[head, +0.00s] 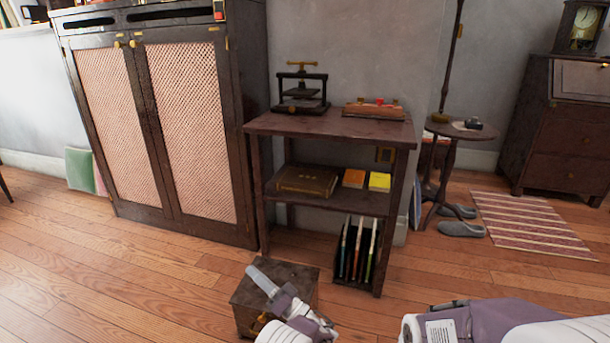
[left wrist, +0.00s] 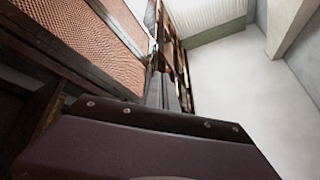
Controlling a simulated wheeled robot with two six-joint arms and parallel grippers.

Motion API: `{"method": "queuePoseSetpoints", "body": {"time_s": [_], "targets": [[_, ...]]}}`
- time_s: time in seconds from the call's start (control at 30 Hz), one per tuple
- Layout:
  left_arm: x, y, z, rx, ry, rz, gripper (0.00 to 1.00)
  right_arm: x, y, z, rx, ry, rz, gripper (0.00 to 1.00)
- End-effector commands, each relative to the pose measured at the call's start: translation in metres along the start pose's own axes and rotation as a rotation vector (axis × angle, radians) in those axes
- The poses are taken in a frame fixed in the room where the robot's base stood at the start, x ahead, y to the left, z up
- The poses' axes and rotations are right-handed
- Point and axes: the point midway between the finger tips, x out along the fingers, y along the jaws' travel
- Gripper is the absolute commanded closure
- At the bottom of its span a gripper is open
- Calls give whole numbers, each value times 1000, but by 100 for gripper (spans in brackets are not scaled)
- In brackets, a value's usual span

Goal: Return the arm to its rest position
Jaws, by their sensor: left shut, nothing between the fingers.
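My left gripper (head: 262,278) is at the bottom centre of the head view, in front of a small dark wooden box (head: 297,275) on the floor. Its pale grey fingers are together with nothing between them, pointing up and left in the picture. It also shows at the middle of the left wrist view (left wrist: 165,92), with a dark mount and mauve body below it. My other arm crosses the bottom right of the head view, and its gripper is out of frame. No teapot can be made out.
A tall cabinet (head: 185,130) with lattice doors stands at the left. A dark shelf table (head: 335,130) bears a small press (head: 302,90), with books and upright folders below. A round side table (head: 455,132), slippers (head: 460,229) and a striped rug (head: 535,222) lie right. Wood floor is clear at left.

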Motion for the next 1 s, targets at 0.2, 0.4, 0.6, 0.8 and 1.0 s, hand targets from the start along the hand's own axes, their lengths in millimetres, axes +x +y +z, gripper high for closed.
{"method": "queuePoseSetpoints", "body": {"time_s": [0.2,0.4,0.6,0.8,1.0], "targets": [[162,-151,-14,78,-495,-31,100,-78,-2,-8,0,0,0,56],[177,-274,51,213,-1043,247,100,-126,-2,-13,0,0,0,56],[89,-333,88,193,-1394,695,100,-153,-3,-16,0,0,0,56],[-22,-335,91,71,-1490,1168,100,-156,-3,-16,0,0,0,56],[-62,-300,71,-14,-1277,1508,100,-155,-3,-16,0,-1,0,56]]}}
